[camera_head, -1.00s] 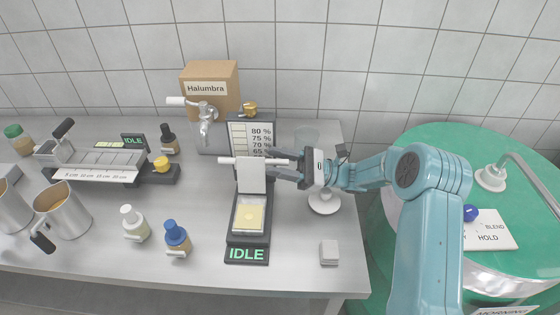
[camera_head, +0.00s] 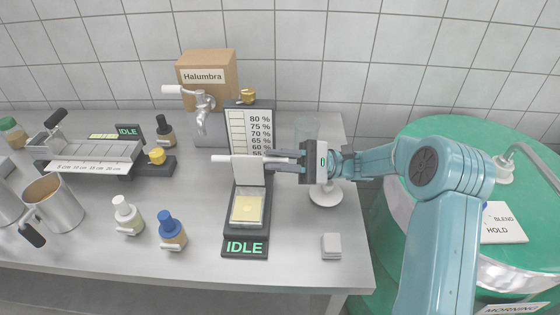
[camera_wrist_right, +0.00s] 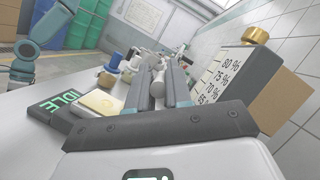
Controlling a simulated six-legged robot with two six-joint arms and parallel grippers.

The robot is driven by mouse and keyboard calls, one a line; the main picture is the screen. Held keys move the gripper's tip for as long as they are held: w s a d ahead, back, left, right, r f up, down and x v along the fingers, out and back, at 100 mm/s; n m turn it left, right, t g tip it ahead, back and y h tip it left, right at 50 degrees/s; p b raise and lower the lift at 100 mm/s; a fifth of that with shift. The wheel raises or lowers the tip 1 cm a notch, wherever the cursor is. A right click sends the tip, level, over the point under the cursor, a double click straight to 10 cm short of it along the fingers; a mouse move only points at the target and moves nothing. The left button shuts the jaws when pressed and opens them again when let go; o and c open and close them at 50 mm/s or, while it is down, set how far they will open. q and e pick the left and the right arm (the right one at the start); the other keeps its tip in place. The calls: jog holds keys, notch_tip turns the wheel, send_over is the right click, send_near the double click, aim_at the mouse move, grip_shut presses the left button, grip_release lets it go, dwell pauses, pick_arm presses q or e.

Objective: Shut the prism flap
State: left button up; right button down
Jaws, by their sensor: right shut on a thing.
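The prism flap (camera_head: 248,172) is a pale plate with a white bar handle along its top edge. It stands raised on the dark refractometer (camera_head: 233,213), above the yellowish prism (camera_head: 246,208), which is uncovered. My right gripper (camera_head: 274,160) comes in from the right and is shut on the right end of the flap's bar. In the right wrist view the fingers (camera_wrist_right: 158,90) close around the whitish bar, and the prism (camera_wrist_right: 104,102) shows to their left. My left gripper is not in view.
A scale panel (camera_head: 250,132) with a brass knob stands behind the flap. Two bottles, a white-capped one (camera_head: 127,215) and a blue-capped one (camera_head: 172,231), stand to the left. A stack of pale squares (camera_head: 331,245) lies at right. A steel tap (camera_head: 204,103) stands behind.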

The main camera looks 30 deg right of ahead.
jog(key=shift+s+a+f+n+g+b, duration=0.25)
jog(key=shift+s+n+g+b, duration=0.2)
jog(key=shift+n+b, duration=0.35)
jog(key=shift+s+a+f+n+g+b, duration=0.1)
jog(key=shift+s+a+n+g+b, duration=0.35)
jog(key=shift+n, duration=0.55)
jog(key=shift+s, duration=0.1)
jog(key=c, duration=1.1)
grip_release()
jog(key=shift+d, duration=0.1)
jog(key=v, duration=1.2)
jog(key=shift+r+b, duration=0.2)
jog(key=shift+b, duration=0.15)
